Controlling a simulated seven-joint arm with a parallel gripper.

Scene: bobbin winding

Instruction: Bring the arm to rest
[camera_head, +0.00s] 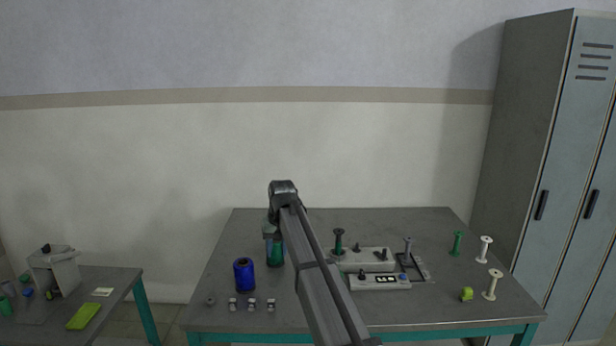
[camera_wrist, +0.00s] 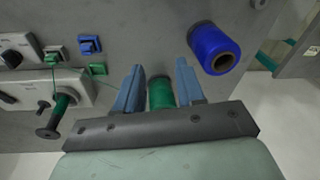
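A green thread spool (camera_head: 276,255) stands on the table right below my gripper (camera_head: 274,232) in the head view. In the wrist view the green spool (camera_wrist: 161,92) shows between the two blue fingers of my gripper (camera_wrist: 160,66). The fingers are apart, with a narrow gap on each side of the spool; the gripper looks open. Its fingertips are hard to make out in the head view. My arm reaches forward over the middle of the table.
A blue spool (camera_head: 244,274) stands left of the green one. The winding device (camera_head: 368,260) and a dark-flanged green bobbin (camera_head: 338,240) are to the right. Small clips (camera_head: 251,304) lie in front. Bobbins (camera_head: 485,248) stand at the right. A side table (camera_head: 110,290) is at left.

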